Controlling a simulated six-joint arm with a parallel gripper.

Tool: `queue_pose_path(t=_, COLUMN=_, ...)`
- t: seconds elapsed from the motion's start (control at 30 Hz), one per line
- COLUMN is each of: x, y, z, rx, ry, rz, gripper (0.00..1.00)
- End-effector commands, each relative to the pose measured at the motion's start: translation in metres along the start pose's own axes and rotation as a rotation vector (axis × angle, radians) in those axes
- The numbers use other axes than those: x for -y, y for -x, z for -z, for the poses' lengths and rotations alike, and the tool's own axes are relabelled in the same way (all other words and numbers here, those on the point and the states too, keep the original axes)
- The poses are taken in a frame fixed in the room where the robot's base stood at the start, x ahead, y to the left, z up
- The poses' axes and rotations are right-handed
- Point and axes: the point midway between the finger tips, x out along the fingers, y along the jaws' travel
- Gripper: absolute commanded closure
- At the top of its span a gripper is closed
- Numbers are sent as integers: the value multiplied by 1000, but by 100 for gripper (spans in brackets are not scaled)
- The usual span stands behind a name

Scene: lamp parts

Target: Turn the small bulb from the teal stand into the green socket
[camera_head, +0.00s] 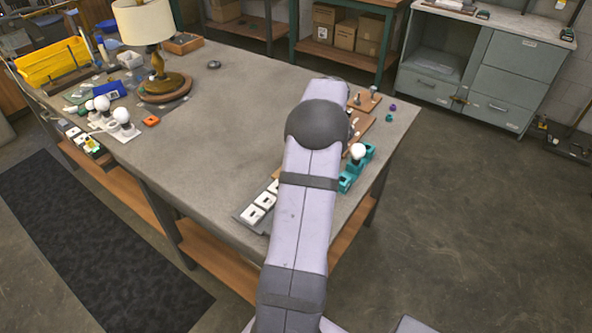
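The teal stand (346,182) is at the right edge of the worktable, just right of my arm, which may hide part of it. A small white bulb (358,151) shows at the teal stand and looks upright. My gripper is hidden behind my own arm, so its place and state do not show. I cannot make out a green socket; it may be behind my arm or too small to tell.
A grey board (245,219) with white square pieces lies left of my arm. Wooden boards (365,102) lie beyond the stand. A lamp (146,25), a yellow bin (52,64) and several white bulbs (122,115) stand at the left. The table's middle is clear.

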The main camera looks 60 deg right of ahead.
Motion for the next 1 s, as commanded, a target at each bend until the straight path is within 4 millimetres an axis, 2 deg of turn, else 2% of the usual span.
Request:
queue_pose_path(t=0.03, x=0, y=-1, z=0, rx=1, ry=0, rz=1, gripper=77)
queue_pose_path(t=0.07, x=0, y=-1, z=0, rx=1, ry=0, rz=2, gripper=84)
queue_pose_path(t=0.1, x=0, y=-1, z=0, rx=1, ry=0, rz=2, gripper=86)
queue_pose_path(t=1.0, x=1, y=-4, z=-3, rx=4, ry=-1, rz=5, gripper=86)
